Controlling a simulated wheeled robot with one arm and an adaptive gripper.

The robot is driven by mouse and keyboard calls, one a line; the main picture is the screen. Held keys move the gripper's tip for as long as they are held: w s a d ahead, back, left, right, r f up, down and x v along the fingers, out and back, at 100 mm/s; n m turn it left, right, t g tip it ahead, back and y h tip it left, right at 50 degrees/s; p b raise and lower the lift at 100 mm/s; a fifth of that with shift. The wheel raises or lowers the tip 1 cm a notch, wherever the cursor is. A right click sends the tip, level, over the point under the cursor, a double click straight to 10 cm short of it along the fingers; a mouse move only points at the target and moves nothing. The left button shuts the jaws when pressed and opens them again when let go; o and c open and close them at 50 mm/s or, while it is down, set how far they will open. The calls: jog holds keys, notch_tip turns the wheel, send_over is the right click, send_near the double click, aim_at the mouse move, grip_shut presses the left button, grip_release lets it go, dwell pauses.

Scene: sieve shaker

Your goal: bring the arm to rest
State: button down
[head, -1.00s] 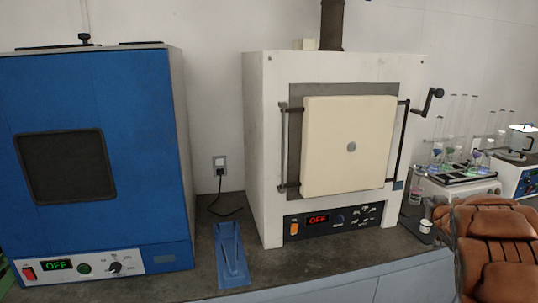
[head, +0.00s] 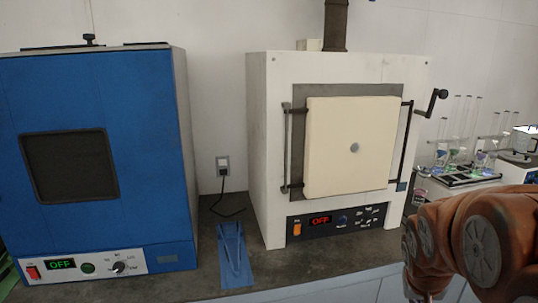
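My arm shows as brown-orange links at the lower right of the head view, in front of the bench. My gripper is not in view, so whether it holds anything cannot be seen. No sieve shaker can be made out in this view.
A blue oven (head: 150,150) reading OFF stands at the left. A white furnace (head: 258,150) with its door shut, also reading OFF, stands at the centre. A blue tray (head: 233,262) with tongs (head: 236,250) lies between them. Glassware (head: 465,140) stands on equipment at the right.

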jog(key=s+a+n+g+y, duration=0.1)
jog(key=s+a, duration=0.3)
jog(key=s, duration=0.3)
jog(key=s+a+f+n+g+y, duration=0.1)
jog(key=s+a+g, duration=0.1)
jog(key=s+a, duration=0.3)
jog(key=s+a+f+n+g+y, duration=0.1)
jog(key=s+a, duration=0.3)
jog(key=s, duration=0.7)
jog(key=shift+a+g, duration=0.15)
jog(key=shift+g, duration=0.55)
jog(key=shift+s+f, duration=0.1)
